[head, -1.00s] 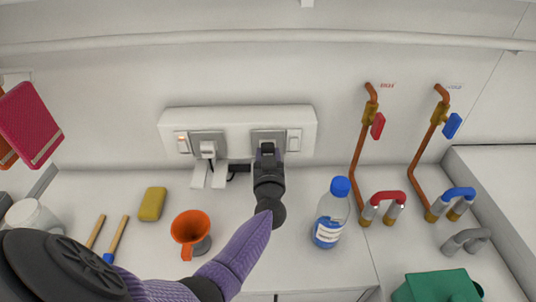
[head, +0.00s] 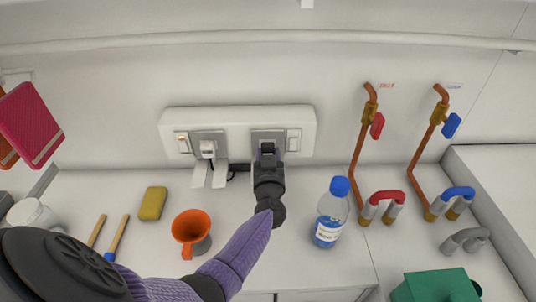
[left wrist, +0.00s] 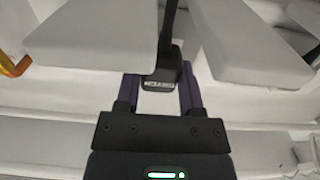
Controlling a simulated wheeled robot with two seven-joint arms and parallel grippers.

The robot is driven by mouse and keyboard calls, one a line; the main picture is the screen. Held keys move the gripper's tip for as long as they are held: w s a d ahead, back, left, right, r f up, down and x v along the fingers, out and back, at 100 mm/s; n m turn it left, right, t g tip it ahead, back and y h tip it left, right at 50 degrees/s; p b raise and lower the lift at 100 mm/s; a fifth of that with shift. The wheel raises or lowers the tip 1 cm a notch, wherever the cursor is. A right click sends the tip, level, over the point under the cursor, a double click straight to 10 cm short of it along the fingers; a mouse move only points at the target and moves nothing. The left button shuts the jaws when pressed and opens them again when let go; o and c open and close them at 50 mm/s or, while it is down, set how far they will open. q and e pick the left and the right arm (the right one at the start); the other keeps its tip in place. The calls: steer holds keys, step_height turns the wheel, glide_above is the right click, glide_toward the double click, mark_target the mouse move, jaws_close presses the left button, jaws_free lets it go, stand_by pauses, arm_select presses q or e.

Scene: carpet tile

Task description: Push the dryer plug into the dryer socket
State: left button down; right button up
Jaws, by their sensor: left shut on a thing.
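A long white socket panel (head: 225,118) is fixed to the wall, with a grey socket plate at its left and another grey socket plate (head: 268,134) at its right. My left gripper (head: 267,150) is in front of the right plate and covers its lower part. In the left wrist view its purple fingers (left wrist: 160,92) are shut on a small black plug (left wrist: 161,80) with a pale label, which I take as the dryer plug. A black cord runs from it. I cannot tell whether the plug is in the socket or just in front of it. My right gripper is not in view.
An orange funnel (head: 191,226), a yellow sponge (head: 152,203) and a blue-capped bottle (head: 332,214) stand on the counter. Copper pipes (head: 359,145) with red and blue valves are at the right.

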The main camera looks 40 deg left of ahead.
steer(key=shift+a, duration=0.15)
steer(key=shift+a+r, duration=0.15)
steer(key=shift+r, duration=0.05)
arm_select(q)
steer(key=shift+w+a, duration=0.1)
steer(key=shift+w, duration=0.05)
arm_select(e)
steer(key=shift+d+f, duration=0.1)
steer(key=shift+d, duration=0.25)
arm_select(q)
steer(key=shift+w+a, duration=0.2)
steer(key=shift+w, duration=0.05)
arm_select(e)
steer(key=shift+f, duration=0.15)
arm_select(q)
steer(key=shift+c, duration=2)
jaws_free()
steer(key=shift+o, duration=1.3)
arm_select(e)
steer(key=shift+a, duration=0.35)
